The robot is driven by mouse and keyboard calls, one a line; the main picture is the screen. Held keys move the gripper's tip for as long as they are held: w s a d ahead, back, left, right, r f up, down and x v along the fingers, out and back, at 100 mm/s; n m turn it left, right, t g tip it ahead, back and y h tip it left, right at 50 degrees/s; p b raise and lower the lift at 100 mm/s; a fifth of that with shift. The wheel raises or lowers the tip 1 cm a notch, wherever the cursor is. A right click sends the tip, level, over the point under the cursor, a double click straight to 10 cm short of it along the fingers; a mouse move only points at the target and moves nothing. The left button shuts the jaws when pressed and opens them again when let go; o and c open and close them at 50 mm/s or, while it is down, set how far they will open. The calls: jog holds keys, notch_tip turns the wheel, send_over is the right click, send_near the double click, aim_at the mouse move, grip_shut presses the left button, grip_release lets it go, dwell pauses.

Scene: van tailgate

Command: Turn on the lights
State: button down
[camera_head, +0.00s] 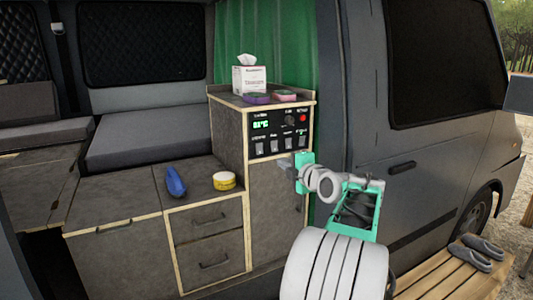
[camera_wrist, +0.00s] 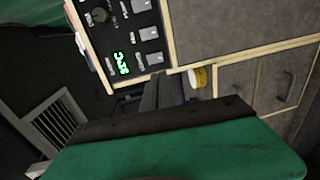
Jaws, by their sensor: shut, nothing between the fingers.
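The black control panel (camera_head: 280,131) is on the upper front of the cabinet inside the van. It has a green lit display (camera_head: 261,125), a knob, a red button and a row of pale switches (camera_head: 273,145) along its lower part. In the wrist view the panel (camera_wrist: 112,40) appears turned on its side, with switches (camera_wrist: 149,32) at its right and small unreadable labels. My gripper (camera_head: 285,166) is shut and empty, just below the switch row; its dark fingers also show in the wrist view (camera_wrist: 163,85). I cannot tell whether it touches the cabinet.
A tissue box (camera_head: 249,79), a purple item (camera_head: 256,98) and a pink item (camera_head: 284,95) sit on the cabinet top. A blue item (camera_head: 175,182) and a yellow roll (camera_head: 224,181) lie on the lower counter. The van's door (camera_head: 400,190) stands to the right.

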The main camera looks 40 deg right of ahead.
aim_at(260, 153)
jog(key=p+x, duration=0.4)
jog(key=x, duration=0.8)
jog(key=shift+w+p, duration=0.3)
jog(key=shift+w, duration=0.05)
jog(key=shift+w+d+f, duration=0.1)
jog(key=shift+w+d, duration=0.05)
jog(key=shift+w, duration=0.15)
